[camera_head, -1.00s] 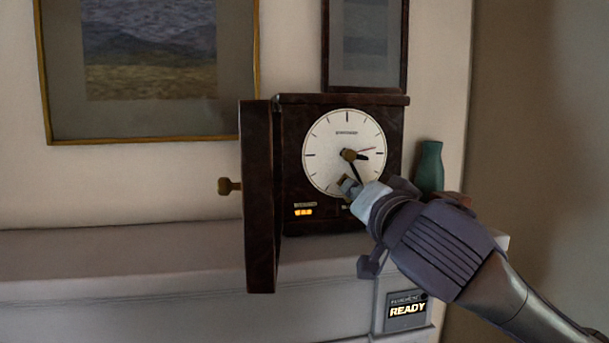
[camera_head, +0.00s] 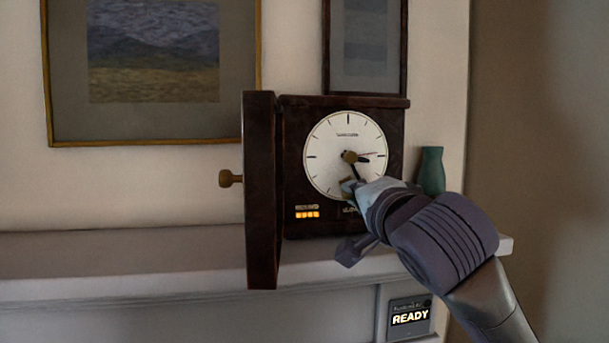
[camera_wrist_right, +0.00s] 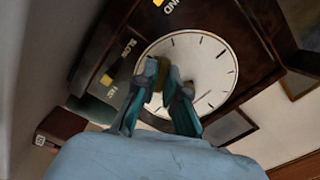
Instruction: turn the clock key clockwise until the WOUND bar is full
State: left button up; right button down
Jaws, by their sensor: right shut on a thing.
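The clock (camera_head: 395,140) is a dark wooden case with a white dial (camera_head: 330,140) and black hands. A small brass key (camera_wrist_right: 160,66) is at the dial's lower part, mostly hidden by my fingers in the head view. My right gripper (camera_head: 353,188) reaches in from the lower right and is shut on the key; its two teal fingers (camera_wrist_right: 164,84) are on either side of it in the wrist view. The WOUND bar (camera_head: 307,214), at the case's lower left, shows several lit orange segments. My left gripper is not in view.
The clock's door (camera_head: 260,190) stands open toward me on the left, with a brass knob (camera_head: 230,178). A green vase (camera_head: 431,170) stands right of the clock on the white mantel (camera_head: 120,246). A panel below reads READY (camera_head: 410,318). The mantel's left part is clear.

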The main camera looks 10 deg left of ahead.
jog(key=shift+w+d+f+m, duration=0.15)
jog(key=shift+w+f+m, duration=0.05)
jog(key=shift+m, duration=0.1)
jog(key=shift+f+m, duration=0.1)
jog(key=shift+m, duration=0.5)
jog(key=m, duration=0.2)
jog(key=shift+m, duration=0.3)
jog(key=c, duration=1.4)
grip_release()
jog(key=shift+w+d, duration=0.1)
jog(key=shift+c, duration=0.2)
jog(key=shift+o, duration=0.8)
jog(key=shift+w+d, duration=0.15)
jog(key=shift+w, duration=0.15)
jog(key=shift+s, duration=0.2)
jog(key=shift+s+b, duration=0.3)
jog(key=shift+s, duration=0.25)
jog(key=shift+v, duration=3)
